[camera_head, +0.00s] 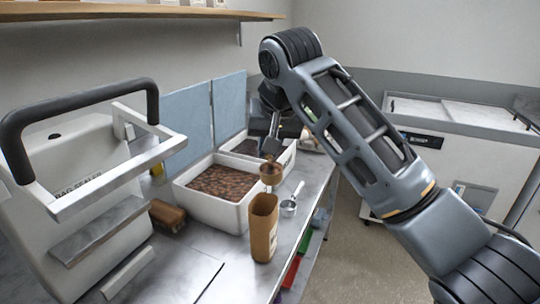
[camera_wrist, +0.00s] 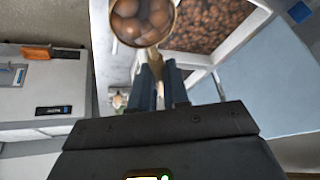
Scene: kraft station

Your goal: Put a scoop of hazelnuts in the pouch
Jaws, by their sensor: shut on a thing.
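My gripper (camera_head: 272,146) is shut on the handle of a brass-coloured scoop (camera_head: 271,173); its fingers (camera_wrist: 163,88) also show in the wrist view. The scoop's bowl (camera_wrist: 140,42) holds several round brown hazelnuts (camera_wrist: 142,18). In the head view the scoop looks roughly level and appears just above the mouth of the brown kraft pouch (camera_head: 263,230). The pouch stands upright on the metal counter; its inside is hidden. A white bin (camera_head: 209,209) of brown nuts (camera_head: 224,183) sits left of the pouch; its nuts also show in the wrist view (camera_wrist: 208,24).
A second, silver scoop (camera_head: 289,207) lies on the counter (camera_head: 187,262) right of the pouch. Another white bin (camera_head: 283,157) stands behind. A shelf (camera_head: 120,12) hangs above.

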